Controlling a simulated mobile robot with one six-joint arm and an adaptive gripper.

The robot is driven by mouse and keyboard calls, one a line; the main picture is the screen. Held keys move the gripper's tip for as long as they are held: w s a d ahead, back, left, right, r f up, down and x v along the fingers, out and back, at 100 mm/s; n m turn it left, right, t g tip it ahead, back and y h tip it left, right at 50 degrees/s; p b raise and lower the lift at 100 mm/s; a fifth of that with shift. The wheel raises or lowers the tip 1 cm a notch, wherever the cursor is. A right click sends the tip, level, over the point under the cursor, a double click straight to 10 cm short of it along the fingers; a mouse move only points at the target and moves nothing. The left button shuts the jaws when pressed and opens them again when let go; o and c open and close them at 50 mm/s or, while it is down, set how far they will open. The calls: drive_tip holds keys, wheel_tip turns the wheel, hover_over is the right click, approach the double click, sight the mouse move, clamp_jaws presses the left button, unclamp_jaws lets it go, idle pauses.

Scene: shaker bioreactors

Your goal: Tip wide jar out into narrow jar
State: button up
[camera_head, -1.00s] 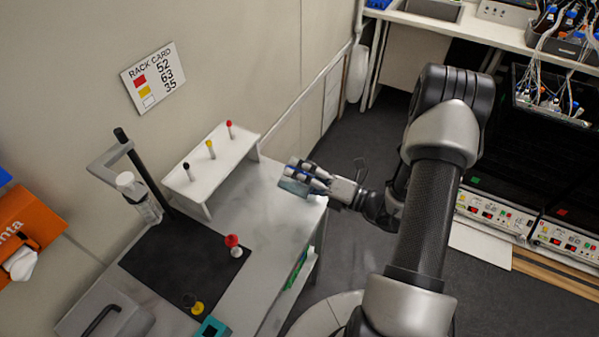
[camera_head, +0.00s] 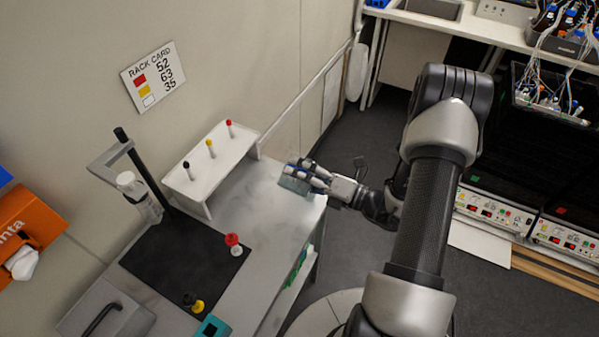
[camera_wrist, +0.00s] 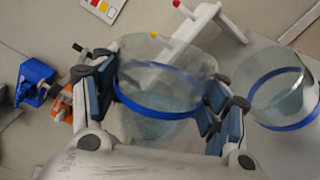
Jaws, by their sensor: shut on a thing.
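My gripper (camera_wrist: 165,98) is shut on a clear jar with a blue band (camera_wrist: 150,105), which I take to be the wide jar. The jar sits between the two finger pads, and its lower part looks faintly blue-green. A second clear jar with a blue band (camera_wrist: 282,92), taken as the narrow jar, stands just to the right, apart from the held one, with something pale inside. In the head view my gripper (camera_head: 305,177) is over the bench's right end, with a bluish glassy shape (camera_head: 293,186) at its fingers. I cannot separate the two jars there.
A rack card (camera_head: 153,77) hangs on the wall.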

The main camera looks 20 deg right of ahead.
drive_tip(key=shift+w+d+r+m+p, duration=0.15)
drive_tip(key=shift+d+r+m+p, duration=0.05)
drive_tip(key=shift+m+p, duration=0.6)
drive_tip(key=shift+w+d+r+m+p, duration=0.1)
drive_tip(key=shift+d+r+m+p, duration=0.05)
drive_tip(key=shift+m+p, duration=0.6)
idle(1.1)
drive_tip(key=shift+w+d+r+m+p, duration=0.15)
drive_tip(key=shift+w+d+m+p, duration=0.05)
drive_tip(key=shift+m+p, duration=0.45)
drive_tip(key=shift+w+d+r+m+p, duration=0.15)
drive_tip(key=shift+d+m+p, duration=0.1)
drive_tip(key=shift+m+p, duration=0.45)
drive_tip(key=shift+w+d+r+m+p, duration=0.1)
drive_tip(key=shift+w+d+m+p, duration=0.1)
drive_tip(key=shift+m+p, duration=0.45)
idle(3.4)
